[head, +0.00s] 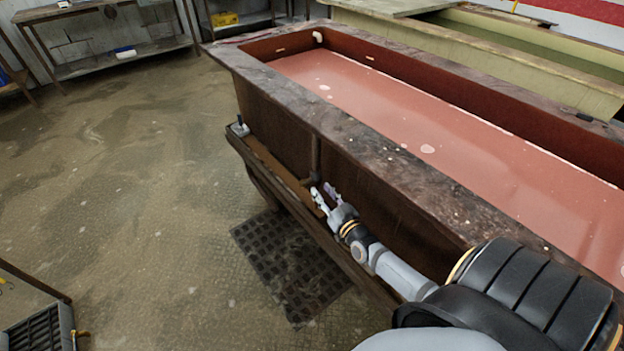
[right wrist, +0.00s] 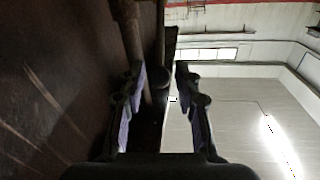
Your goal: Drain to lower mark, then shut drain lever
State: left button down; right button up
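The long brown tank (head: 275,108) holds pinkish-red liquid (head: 400,110). Small pale marks show on its inner far walls, one at the left (head: 281,50) and one on the long wall (head: 370,57); which is the lower mark I cannot tell. A rusty drain pipe with a lever (head: 307,181) is on the tank's near outer side. My right gripper (head: 324,192) is beside it. In the right wrist view my right gripper (right wrist: 160,100) is open, with a dark round-ended bar (right wrist: 160,78), likely the lever, between its fingers, no clear grip on it. My left gripper is out of view.
A ledge (head: 262,150) runs along the tank's near side, with a small grey fitting (head: 239,126) at its far end. A dark floor grate (head: 290,262) lies below. A greenish tank (head: 520,55) stands behind.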

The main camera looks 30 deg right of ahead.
aim_at(312, 179)
jog(key=w+b, duration=0.1)
jog(key=w, duration=0.2)
jog(key=w+b, duration=0.1)
jog(key=w, duration=0.2)
jog(key=shift+w+d+f, duration=0.15)
jog(key=shift+w+d, duration=0.05)
jog(key=shift+w, duration=0.45)
grip_shut()
